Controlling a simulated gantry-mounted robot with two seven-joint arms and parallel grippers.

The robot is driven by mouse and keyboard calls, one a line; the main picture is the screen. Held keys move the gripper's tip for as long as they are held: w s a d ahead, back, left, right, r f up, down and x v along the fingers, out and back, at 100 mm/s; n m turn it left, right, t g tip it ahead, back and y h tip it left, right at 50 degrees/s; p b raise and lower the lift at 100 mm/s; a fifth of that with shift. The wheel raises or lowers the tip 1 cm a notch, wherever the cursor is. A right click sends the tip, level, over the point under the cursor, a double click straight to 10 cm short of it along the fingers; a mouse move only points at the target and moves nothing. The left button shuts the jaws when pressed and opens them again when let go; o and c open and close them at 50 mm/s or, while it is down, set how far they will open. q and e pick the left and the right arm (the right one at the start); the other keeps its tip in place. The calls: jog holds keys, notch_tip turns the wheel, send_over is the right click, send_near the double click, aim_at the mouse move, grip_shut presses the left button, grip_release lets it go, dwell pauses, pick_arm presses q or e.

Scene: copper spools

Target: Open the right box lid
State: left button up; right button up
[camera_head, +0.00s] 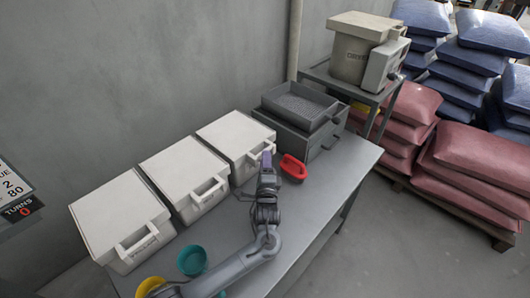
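Three white boxes with lids shut stand in a row on the grey table (306,219). The right box (231,132) is the farthest one, with its front handle facing the table's open side. The middle box (180,168) and the left box (112,210) stand beside it. My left gripper (266,160) is at the front of the right box, close to its handle. Whether it touches the handle, and whether its fingers are open or shut, I cannot tell. My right gripper is not in view.
A red scoop-like container (293,168) lies just right of my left gripper. A teal bowl (192,260) and a yellow bowl (150,286) sit near my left arm. A dark grey tray unit (300,105) stands beyond the right box. The table's right part is clear.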

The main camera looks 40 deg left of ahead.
pick_arm(q)
jog(key=shift+b+x, duration=0.45)
jog(key=shift+x, duration=2.05)
grip_shut()
